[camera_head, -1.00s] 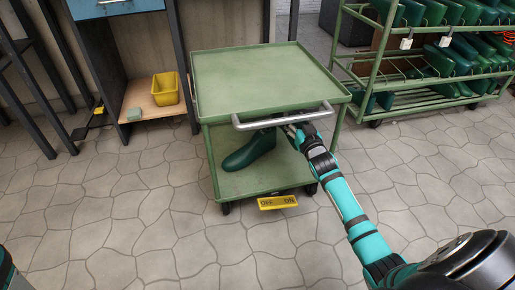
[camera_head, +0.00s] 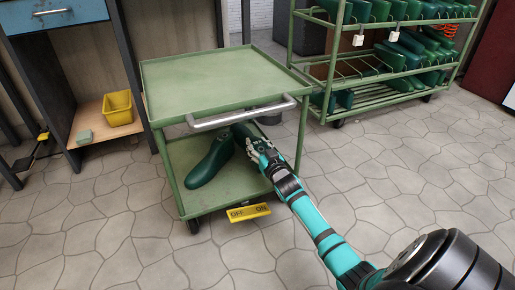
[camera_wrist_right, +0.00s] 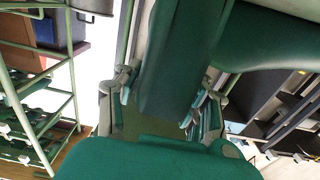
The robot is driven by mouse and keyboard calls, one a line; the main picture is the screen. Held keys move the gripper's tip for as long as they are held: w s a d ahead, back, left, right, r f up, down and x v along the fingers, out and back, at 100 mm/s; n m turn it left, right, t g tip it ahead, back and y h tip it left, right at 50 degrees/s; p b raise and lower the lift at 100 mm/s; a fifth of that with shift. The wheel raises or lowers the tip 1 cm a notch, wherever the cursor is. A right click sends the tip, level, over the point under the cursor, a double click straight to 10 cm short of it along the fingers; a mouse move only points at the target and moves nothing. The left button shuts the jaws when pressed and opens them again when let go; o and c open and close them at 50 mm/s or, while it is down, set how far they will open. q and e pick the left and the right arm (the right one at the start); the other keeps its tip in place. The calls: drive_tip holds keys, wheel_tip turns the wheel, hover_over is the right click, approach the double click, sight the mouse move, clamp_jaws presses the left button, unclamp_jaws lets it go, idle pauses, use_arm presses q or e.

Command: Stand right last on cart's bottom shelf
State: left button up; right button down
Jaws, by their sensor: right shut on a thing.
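The green cart (camera_head: 222,82) stands ahead, its bottom shelf (camera_head: 232,190) under the top tray. One dark green last (camera_head: 210,163) stands on the shelf's left part, toe toward the front. My right gripper (camera_head: 258,148) reaches in under the handle, shut on a second green last (camera_head: 243,131) right of the first. The handle and top tray partly hide this one. In the right wrist view the held last (camera_wrist_right: 178,65) sits between the fingers (camera_wrist_right: 160,105). Whether it touches the shelf I cannot tell. My left gripper is out of view.
The cart's handle (camera_head: 243,114) and right posts are close to my right arm. A yellow OFF/ON pedal (camera_head: 248,212) is at the cart's lower front. A rack of green lasts (camera_head: 385,60) stands behind right. A workbench with a yellow bin (camera_head: 118,108) is left.

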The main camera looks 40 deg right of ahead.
drive_tip(key=shift+f, duration=0.2)
drive_tip(key=shift+f, duration=0.3)
drive_tip(key=c, duration=0.7)
unclamp_jaws()
drive_tip(key=shift+a+f, duration=0.1)
drive_tip(key=shift+f, duration=0.2)
drive_tip(key=shift+c, duration=0.2)
drive_tip(key=shift+r, duration=0.35)
drive_tip(key=p+v, duration=0.2)
drive_tip(key=v, duration=0.2)
drive_tip(key=p+v, duration=0.2)
drive_tip(key=v, duration=0.1)
drive_tip(key=r+p+v, duration=0.1)
drive_tip(key=p+v, duration=0.2)
drive_tip(key=v, duration=0.1)
drive_tip(key=shift+s+r, duration=0.1)
drive_tip(key=shift+s, duration=0.4)
